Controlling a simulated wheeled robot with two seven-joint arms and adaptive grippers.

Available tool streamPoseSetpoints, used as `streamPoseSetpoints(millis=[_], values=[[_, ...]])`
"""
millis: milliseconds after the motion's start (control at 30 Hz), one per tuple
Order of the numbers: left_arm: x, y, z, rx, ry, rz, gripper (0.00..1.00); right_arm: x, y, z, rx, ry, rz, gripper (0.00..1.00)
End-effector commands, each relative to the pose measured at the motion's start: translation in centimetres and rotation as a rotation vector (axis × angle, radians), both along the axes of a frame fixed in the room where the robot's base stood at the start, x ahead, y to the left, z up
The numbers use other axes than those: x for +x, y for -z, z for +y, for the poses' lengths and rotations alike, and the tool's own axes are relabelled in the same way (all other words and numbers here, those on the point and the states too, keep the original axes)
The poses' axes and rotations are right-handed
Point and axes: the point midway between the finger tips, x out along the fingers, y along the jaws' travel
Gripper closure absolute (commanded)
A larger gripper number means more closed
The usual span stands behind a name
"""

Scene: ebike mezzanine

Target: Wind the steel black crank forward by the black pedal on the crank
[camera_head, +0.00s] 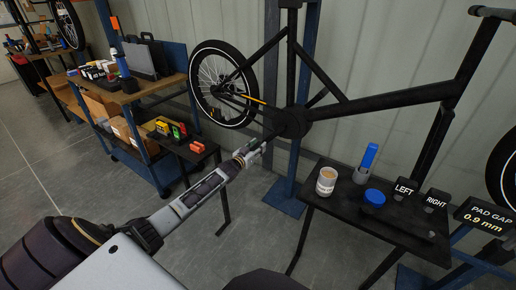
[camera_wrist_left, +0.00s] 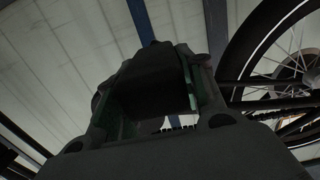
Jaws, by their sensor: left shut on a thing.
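A black bike frame (camera_head: 385,101) is held up in the middle of the head view. Its dark round crank area (camera_head: 293,122) is at the bottom of the frame. My left gripper (camera_head: 262,142) reaches up to it from the lower left and is shut on the black pedal. In the left wrist view the pedal (camera_wrist_left: 150,85) shows as a dark block between the fingers. The crank arm is hard to make out against the dark frame and gripper. My right gripper is not in view.
A small black table (camera_head: 385,222) at right holds a cup (camera_head: 326,181), a blue-topped bottle (camera_head: 366,162), a blue lid (camera_head: 375,197) and LEFT and RIGHT blocks. A sign (camera_head: 485,216) reads PAD GAP 0.9 mm. The rear wheel (camera_head: 222,84) and a workbench (camera_head: 140,88) are at left.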

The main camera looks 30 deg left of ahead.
Motion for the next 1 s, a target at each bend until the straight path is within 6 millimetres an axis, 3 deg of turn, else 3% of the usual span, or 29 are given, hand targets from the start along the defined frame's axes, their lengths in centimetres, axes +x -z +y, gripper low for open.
streamPoseSetpoints(millis=[267, 733, 1000], values=[[0.0, -0.3, 0.1, 0.0, 0.001, -0.001, 0.82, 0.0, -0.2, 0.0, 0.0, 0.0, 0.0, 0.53], [0.1, -2.9, 2.4, 0.002, 0.001, -0.003, 0.82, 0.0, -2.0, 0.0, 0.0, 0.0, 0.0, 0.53], [0.1, -3.0, 2.8, -0.001, 0.002, 0.0, 0.82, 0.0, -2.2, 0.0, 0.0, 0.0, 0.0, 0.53]])
